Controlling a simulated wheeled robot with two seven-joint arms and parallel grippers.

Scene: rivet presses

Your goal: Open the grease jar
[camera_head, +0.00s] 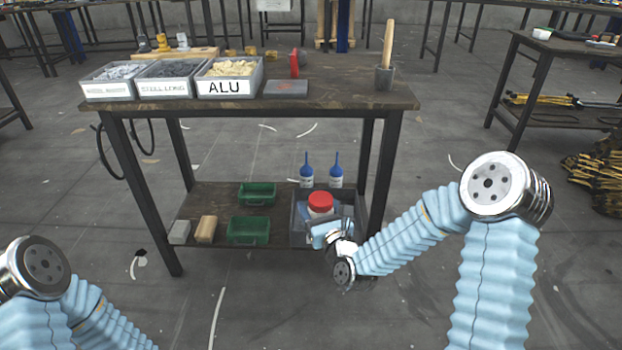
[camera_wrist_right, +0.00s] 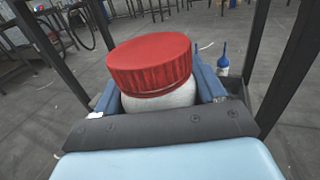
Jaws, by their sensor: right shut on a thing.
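The grease jar is a white jar (camera_wrist_right: 160,98) with a red ribbed lid (camera_wrist_right: 150,62), seated on top of it. In the head view the red lid (camera_head: 320,201) shows at the lower shelf's right end, over the grey crate. My right gripper (camera_wrist_right: 160,100) is shut on the jar's white body below the lid, with a blue finger on each side. In the head view the right gripper (camera_head: 327,226) reaches in at the crate's front. The jar's bottom is hidden by the gripper. My left gripper is out of view; only part of its arm shows at lower left.
The grey crate (camera_head: 298,232) also holds two blue-capped bottles (camera_head: 307,171). Green bins (camera_head: 248,231) and small blocks (camera_head: 206,229) sit left of it on the lower shelf (camera_head: 190,205). The tabletop (camera_head: 330,95) above and the table legs bound the space.

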